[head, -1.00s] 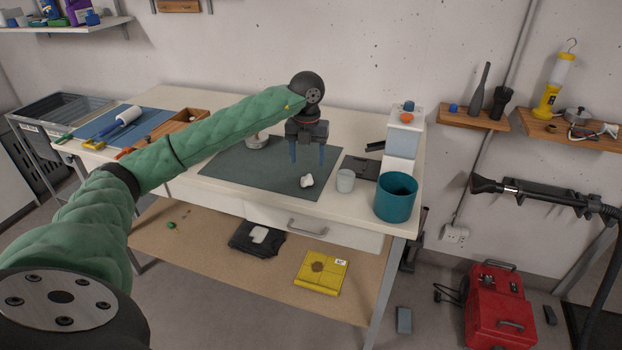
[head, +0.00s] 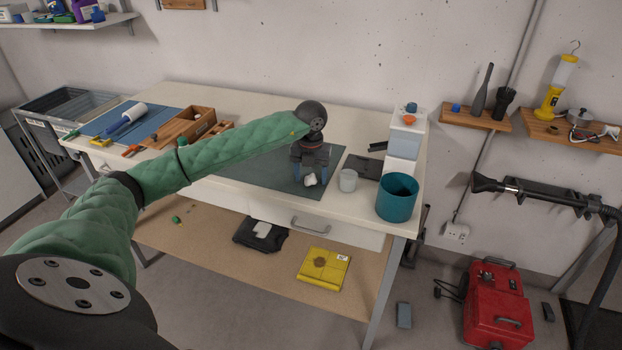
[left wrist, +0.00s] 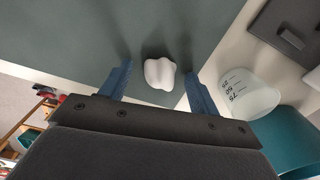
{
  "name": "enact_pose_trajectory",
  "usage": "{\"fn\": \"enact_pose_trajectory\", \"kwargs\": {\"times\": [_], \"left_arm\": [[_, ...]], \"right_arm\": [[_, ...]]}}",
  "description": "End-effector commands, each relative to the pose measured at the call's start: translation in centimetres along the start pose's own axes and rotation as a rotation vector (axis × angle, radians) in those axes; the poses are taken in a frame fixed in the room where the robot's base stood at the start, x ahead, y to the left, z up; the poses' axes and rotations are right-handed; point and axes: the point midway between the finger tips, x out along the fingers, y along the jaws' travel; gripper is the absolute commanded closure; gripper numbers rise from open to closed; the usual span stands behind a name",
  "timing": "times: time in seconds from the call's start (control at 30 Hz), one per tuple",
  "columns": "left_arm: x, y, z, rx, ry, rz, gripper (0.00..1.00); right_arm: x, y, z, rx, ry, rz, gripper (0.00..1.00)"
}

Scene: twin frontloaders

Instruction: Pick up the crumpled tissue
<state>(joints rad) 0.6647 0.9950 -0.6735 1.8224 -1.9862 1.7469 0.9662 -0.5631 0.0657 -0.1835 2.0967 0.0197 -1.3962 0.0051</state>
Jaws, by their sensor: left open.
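The crumpled tissue (head: 310,180) is a small white lump on the dark green mat (head: 260,178) near the bench's front edge. My left gripper (head: 310,181) points down over it, with its blue fingers apart. In the left wrist view the tissue (left wrist: 160,73) lies between the lines of the two open fingers (left wrist: 158,85), a little nearer the right one. I see no finger touching it. My right gripper is not in view.
A measuring cup (head: 348,180) stands close to the right of the tissue. A teal bin (head: 397,197) is farther right. A wooden tray (head: 190,126) and a blue mat (head: 127,122) lie at the left. The green mat left of the tissue is clear.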

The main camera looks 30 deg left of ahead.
Motion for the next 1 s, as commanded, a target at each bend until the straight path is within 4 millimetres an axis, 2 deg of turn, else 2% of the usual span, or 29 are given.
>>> {"fn": "enact_pose_trajectory", "kwargs": {"times": [0.23,0.27,0.4,0.5,1.0], "left_arm": [[0.13,0.01,0.00,0.000,0.000,0.000,0.38],[0.13,0.01,0.00,0.000,0.000,0.000,0.42],[0.11,0.02,0.01,0.000,0.000,0.000,0.70],[0.11,0.02,0.01,0.000,0.000,0.000,0.86],[-0.43,0.02,0.08,-0.001,-0.002,-0.001,0.86]], "right_arm": [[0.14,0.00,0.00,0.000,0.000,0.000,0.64],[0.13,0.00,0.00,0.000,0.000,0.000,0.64],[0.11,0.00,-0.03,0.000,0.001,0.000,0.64],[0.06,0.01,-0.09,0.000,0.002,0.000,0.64],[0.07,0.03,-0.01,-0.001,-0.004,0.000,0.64]]}}
